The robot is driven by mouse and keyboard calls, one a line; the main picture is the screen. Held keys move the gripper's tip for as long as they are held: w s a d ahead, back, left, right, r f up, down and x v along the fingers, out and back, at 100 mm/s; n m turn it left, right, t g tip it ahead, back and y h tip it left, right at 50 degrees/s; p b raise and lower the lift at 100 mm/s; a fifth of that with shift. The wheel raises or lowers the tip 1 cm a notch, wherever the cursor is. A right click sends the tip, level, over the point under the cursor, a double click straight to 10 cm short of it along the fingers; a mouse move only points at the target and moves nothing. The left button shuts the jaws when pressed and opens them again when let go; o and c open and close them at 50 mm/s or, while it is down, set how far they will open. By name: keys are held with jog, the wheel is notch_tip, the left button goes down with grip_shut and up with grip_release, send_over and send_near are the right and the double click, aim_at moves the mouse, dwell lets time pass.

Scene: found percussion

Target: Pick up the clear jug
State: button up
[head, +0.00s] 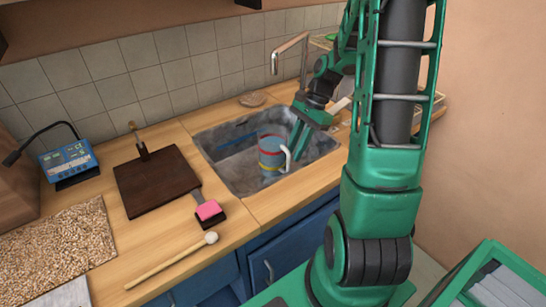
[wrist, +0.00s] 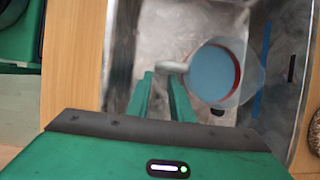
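The clear jug (head: 270,155) stands upright in the sink, with a red band near its top and a pale handle on its right side. In the wrist view I look down into the jug (wrist: 217,72), which shows blue inside. Its handle (wrist: 172,67) points left, toward my fingers. My gripper (head: 300,135) reaches down into the sink at the handle side. In the wrist view my gripper (wrist: 161,80) has its two green fingers apart, with the handle just past the fingertips. Nothing is seen held between them. Whether a finger touches the handle is unclear.
The grey sink (head: 222,133) has walls close around the jug. Left of it on the wooden counter are a dark board (head: 156,182), a pink-topped block (head: 209,211) and a mallet (head: 172,262). A faucet (head: 290,48) rises behind the sink.

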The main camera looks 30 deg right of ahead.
aim_at(276, 156)
jog(key=shift+s+x, duration=0.2)
jog(key=shift+x, duration=2.75)
grip_shut()
